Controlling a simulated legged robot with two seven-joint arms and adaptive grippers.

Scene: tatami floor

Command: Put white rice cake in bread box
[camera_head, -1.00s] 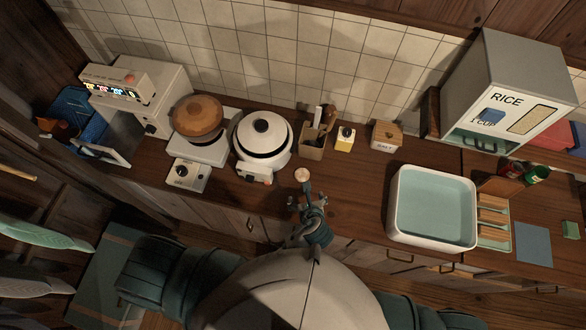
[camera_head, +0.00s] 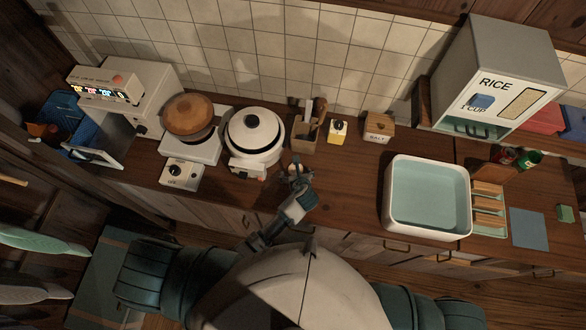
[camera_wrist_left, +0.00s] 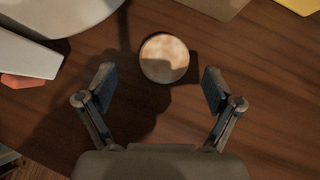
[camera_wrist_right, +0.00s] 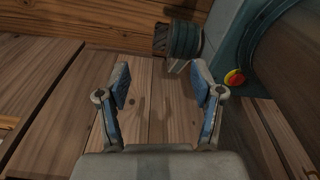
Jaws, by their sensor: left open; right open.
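The round, pale rice cake (camera_wrist_left: 164,58) lies flat on the wooden counter. My left gripper (camera_wrist_left: 158,82) is open and empty above the counter; the cake is centred just ahead of its fingertips, apart from them. In the head view my left gripper (camera_head: 297,176) largely covers the cake. I cannot tell surely which thing is the bread box; a white appliance (camera_head: 150,92) with a lit display and an open front stands at the counter's left end. My right gripper (camera_wrist_right: 160,76) is open and empty in its wrist view, over wooden planks.
A white cooker (camera_head: 256,135) stands left of my left gripper, with a lidded pot (camera_head: 190,114) beyond it. Behind are a utensil holder (camera_head: 305,138), a yellow box (camera_head: 338,131) and a salt box (camera_head: 378,127). A water-filled basin (camera_head: 391,205) is right; counter between is clear.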

